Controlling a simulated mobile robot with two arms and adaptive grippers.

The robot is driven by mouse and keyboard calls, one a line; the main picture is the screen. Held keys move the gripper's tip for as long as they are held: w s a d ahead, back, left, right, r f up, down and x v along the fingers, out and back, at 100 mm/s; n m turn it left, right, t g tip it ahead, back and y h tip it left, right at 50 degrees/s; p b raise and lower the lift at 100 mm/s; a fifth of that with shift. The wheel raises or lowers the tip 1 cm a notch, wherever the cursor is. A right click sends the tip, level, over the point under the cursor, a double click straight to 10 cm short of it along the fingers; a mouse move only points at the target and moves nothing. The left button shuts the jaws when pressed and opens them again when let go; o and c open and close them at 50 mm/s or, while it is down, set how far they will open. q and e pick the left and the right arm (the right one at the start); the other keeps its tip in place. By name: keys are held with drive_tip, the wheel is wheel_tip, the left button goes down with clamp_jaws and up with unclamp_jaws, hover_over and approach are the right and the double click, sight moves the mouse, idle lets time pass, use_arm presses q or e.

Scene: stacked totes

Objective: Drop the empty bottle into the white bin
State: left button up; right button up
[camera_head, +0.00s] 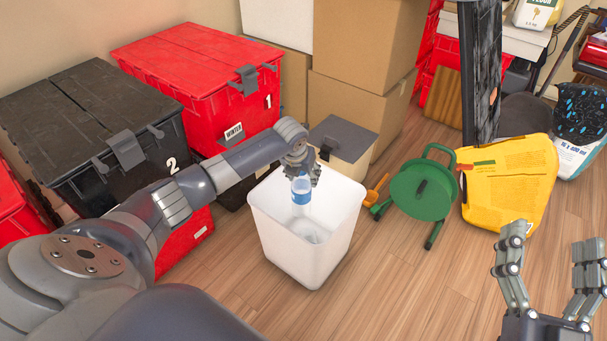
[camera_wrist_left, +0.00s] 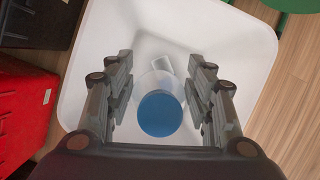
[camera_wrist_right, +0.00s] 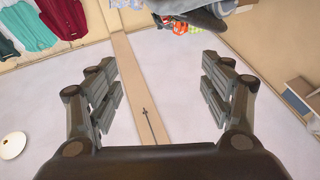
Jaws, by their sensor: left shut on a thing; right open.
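The clear bottle with a blue label (camera_head: 301,190) hangs upright under my left gripper (camera_head: 301,168), over the mouth of the white bin (camera_head: 300,258). My left gripper is shut on it near its top. In the left wrist view, the blue round top of the bottle (camera_wrist_left: 160,113) shows between the fingers of my left gripper (camera_wrist_left: 160,90), with the white bin (camera_wrist_left: 235,45) around and below. Something clear shows inside the bin, hard to make out. My right gripper (camera_head: 545,265) is open and empty at the lower right, away from the bin.
Red and black lidded totes (camera_head: 90,120) stand left of the bin. Cardboard boxes (camera_head: 350,110) are stacked behind it. A green reel (camera_head: 422,190) and a yellow bag (camera_head: 510,183) stand to its right. The wooden floor (camera_head: 400,290) in front is clear.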

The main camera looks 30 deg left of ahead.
use_arm(q)
drive_tip(key=shift+f, duration=0.2)
use_arm(e)
drive_tip(key=shift+s+r+t, duration=0.2)
drive_tip(key=shift+r+t, duration=0.1)
drive_tip(key=shift+r, duration=0.15)
drive_tip(key=shift+s+r+t, duration=0.2)
drive_tip(key=shift+r+t, duration=0.1)
drive_tip(key=shift+r, duration=0.15)
use_arm(q)
drive_tip(key=o, duration=1)
drive_tip(key=shift+c, duration=0.2)
drive_tip(key=shift+r, duration=0.15)
drive_tip(key=v, duration=1.1)
drive_tip(key=shift+s+r, duration=0.2)
drive_tip(key=shift+r, duration=0.15)
drive_tip(key=shift+d, duration=0.15)
